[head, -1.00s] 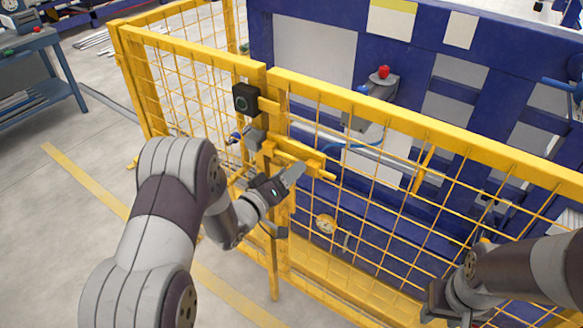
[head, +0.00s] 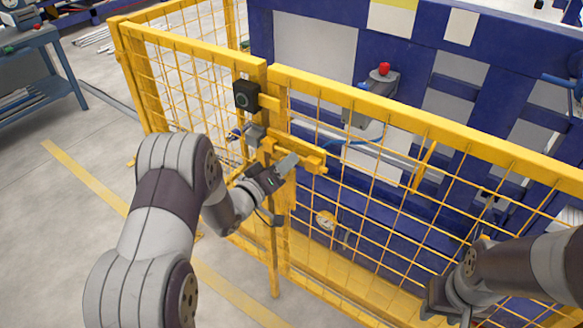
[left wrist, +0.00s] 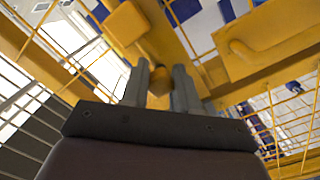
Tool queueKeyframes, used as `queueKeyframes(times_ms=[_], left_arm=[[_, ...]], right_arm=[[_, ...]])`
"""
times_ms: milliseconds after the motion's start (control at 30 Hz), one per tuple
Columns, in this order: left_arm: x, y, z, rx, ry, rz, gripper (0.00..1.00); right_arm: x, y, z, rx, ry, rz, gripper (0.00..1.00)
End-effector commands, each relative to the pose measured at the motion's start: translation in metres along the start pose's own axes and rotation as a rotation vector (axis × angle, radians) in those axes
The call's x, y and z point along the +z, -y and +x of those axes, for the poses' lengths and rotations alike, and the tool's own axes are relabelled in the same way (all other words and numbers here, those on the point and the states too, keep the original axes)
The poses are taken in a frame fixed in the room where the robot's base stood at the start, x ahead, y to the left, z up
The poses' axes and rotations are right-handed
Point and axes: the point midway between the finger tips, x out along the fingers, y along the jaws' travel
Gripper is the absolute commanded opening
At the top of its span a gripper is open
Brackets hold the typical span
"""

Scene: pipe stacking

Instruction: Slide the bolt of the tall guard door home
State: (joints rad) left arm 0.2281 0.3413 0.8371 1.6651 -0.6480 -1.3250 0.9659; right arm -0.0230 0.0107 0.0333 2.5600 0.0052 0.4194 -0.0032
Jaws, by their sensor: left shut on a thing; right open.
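The tall guard door is a yellow mesh panel (head: 400,124) with a post at its left side. Its yellow bolt (head: 312,160) lies across the upper part of that post. My left gripper (head: 289,163) is at the bolt from the near side. In the left wrist view its two fingers (left wrist: 161,88) are shut around a small orange-brown knob (left wrist: 159,76), which appears to be the bolt's handle; the fingers hide part of it. My right gripper (head: 447,302) is open and empty, low at the right in front of the mesh.
A black box (head: 246,95) sits on the post above the bolt, with a grey block (head: 255,133) below it. A blue machine (head: 300,45) with a red button (head: 384,69) stands behind the fence.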

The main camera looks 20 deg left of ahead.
Motion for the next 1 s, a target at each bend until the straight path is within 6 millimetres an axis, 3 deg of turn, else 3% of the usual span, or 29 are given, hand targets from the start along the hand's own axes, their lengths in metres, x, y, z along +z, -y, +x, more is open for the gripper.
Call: queueKeyframes(times_ms=[33, 200, 533, 567, 600, 1000], left_arm=[[-0.011, 0.006, 0.001, 0.005, -0.013, 0.007, 0.0], [-0.029, 0.022, 0.0, 0.007, -0.012, 0.007, 0.0], [-0.034, 0.023, 0.0, 0.008, -0.016, 0.009, 0.0], [-0.034, 0.023, 0.0, 0.007, -0.016, 0.009, 0.39], [-0.034, 0.023, 0.0, 0.007, -0.017, 0.009, 0.52], [-0.03, 0.025, -0.001, 0.004, -0.008, 0.005, 0.55]], right_arm=[[0.0, 0.0, 0.003, 0.0, 0.0, 0.0, 0.43], [0.001, 0.0, 0.005, 0.0, 0.0, 0.0, 0.43], [0.001, 0.0, 0.004, 0.0, 0.0, 0.0, 0.43], [0.001, 0.0, 0.004, 0.0, 0.0, 0.0, 0.43], [0.001, 0.0, 0.004, 0.0, 0.0, 0.0, 0.43], [0.001, 0.0, 0.005, 0.0, 0.0, 0.0, 0.43]])
